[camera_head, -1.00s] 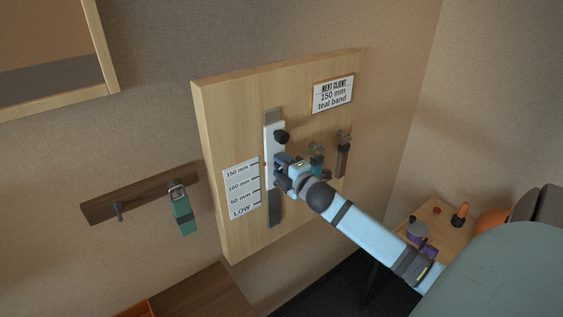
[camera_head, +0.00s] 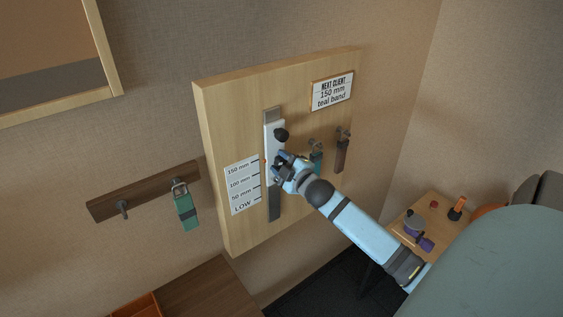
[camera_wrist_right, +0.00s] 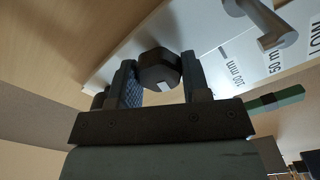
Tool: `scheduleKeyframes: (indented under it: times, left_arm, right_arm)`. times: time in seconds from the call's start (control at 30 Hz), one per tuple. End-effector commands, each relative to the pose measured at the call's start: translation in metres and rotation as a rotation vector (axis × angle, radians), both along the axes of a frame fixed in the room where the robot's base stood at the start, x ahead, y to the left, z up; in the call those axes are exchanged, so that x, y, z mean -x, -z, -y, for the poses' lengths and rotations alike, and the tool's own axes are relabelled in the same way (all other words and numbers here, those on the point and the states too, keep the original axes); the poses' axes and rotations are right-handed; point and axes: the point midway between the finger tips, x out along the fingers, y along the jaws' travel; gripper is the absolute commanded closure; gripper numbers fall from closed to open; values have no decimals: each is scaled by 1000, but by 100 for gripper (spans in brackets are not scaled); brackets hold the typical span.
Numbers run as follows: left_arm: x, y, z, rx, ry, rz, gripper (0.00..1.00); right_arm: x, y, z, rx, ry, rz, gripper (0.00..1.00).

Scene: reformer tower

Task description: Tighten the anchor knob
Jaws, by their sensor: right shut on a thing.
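My right gripper (camera_head: 278,162) reaches the wooden wall panel at the white sliding carriage (camera_head: 268,138). In the right wrist view its two blue-padded fingers (camera_wrist_right: 158,84) are closed on a dark faceted knob (camera_wrist_right: 160,68) with a pale mark on its face. The carriage sits on a grey vertical rail (camera_head: 274,206). The gripper hides the held knob in the head view. My left gripper is not in view.
A height scale (camera_head: 243,186) is left of the rail. A sign (camera_head: 332,92) reads 150 mm, teal band. A teal strap (camera_head: 316,160) and a brown strap (camera_head: 341,155) hang to the right. A green strap (camera_head: 187,211) hangs on the left rack. A small table (camera_head: 433,204) holds several items.

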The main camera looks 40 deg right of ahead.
Motion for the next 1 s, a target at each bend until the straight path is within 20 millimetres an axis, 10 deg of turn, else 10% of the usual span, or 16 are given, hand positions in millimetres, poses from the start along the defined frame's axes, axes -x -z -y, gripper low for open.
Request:
scheduleKeyframes:
  times: [0.3, 0.33, 0.43, 0.77, 1.0]
  left_arm:
    - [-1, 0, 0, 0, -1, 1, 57]
    - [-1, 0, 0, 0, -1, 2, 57]
    - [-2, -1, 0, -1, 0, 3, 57]
    - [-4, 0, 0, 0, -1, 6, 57]
    - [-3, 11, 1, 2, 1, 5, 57]
  right_arm:
    - [0, 0, 0, 0, 1, 1, 81]
    - [0, 0, 0, 0, 1, 1, 50]
    - [0, 0, 0, 0, 1, 1, 31]
    - [3, 1, 0, 1, 0, 0, 31]
    - [42, 4, -5, 1, -1, -3, 31]
